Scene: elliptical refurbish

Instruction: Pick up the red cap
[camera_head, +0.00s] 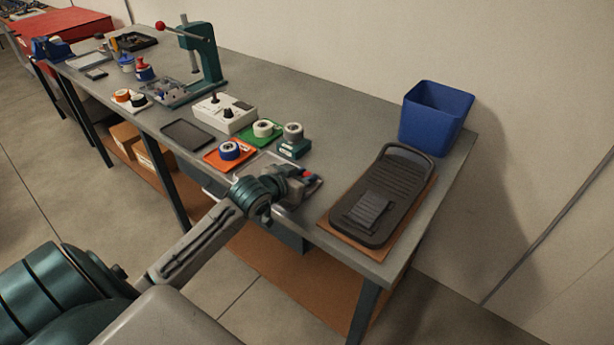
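A small red piece (309,174), which looks like the red cap, shows at the far end of my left gripper (307,181). My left arm reaches in from the lower left and the gripper is low over the front part of the workbench. The gripper and wrist hide part of what lies there, so I cannot tell whether the fingers are open or touch the red piece. A bottle with a red top (143,68) stands far off at the left part of the bench. My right gripper is not in view.
A black tray-like pad (400,178) on a brown board lies right of the gripper, with a blue bin (433,117) behind it. Tape rolls on an orange tray (240,160) and a green tray (273,139) stand left. A green press (205,58) stands farther back.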

